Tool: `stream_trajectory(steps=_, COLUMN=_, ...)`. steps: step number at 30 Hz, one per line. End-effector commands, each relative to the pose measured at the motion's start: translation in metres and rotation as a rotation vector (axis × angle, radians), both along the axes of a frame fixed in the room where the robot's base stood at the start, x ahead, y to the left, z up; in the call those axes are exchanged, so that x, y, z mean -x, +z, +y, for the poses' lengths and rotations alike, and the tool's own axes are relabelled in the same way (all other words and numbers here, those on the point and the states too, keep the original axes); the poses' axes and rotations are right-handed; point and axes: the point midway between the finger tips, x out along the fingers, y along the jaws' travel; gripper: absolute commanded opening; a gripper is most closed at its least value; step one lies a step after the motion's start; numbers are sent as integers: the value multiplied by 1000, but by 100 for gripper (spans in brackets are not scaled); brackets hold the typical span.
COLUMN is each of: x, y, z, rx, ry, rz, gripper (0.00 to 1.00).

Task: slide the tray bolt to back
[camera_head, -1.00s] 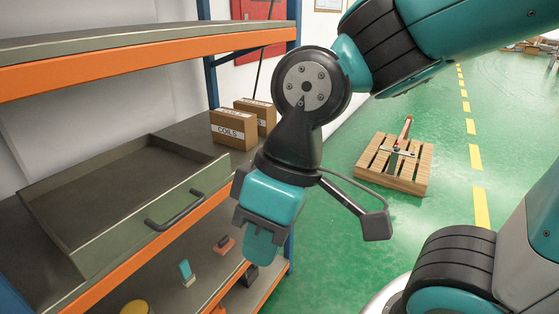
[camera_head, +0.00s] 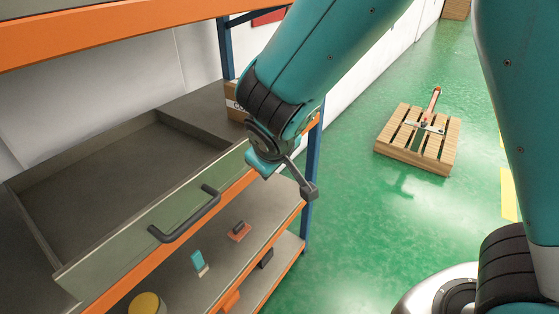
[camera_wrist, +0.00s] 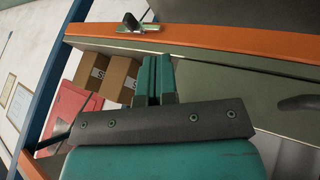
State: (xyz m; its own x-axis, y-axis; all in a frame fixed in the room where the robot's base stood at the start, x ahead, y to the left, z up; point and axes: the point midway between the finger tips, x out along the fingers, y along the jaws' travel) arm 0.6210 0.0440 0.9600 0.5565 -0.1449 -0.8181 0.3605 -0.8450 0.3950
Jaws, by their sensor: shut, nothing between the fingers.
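The tray (camera_head: 120,225) is a grey-green drawer with a black handle (camera_head: 185,213) on its front, on the orange-edged shelf. The tray bolt, a small metal piece with a dark knob, shows in the wrist view (camera_wrist: 130,23) on the orange beam, at the upper left of my fingers. In the head view I cannot make it out; my arm covers that part. My gripper (camera_head: 262,165) is by the right end of the tray front. In the wrist view its two teal fingers (camera_wrist: 155,80) are together and empty, apart from the bolt in the picture.
Cardboard boxes (camera_wrist: 119,80) stand behind the tray's right end. A blue post (camera_head: 312,165) rises close to my wrist. The lower shelf (camera_head: 215,285) holds several small items. A wooden pallet (camera_head: 418,140) lies on the open green floor at right.

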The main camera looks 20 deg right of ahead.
Motion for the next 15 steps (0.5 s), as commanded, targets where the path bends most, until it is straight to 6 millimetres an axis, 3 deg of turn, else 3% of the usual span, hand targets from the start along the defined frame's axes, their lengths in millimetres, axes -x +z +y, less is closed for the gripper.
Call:
stream_trajectory(steps=7, x=-20, y=-22, z=-3, rx=29, ry=7, rz=-28, gripper=0)
stream_trajectory(steps=15, x=-53, y=-68, z=-12, rx=28, ry=6, rz=-25, gripper=0)
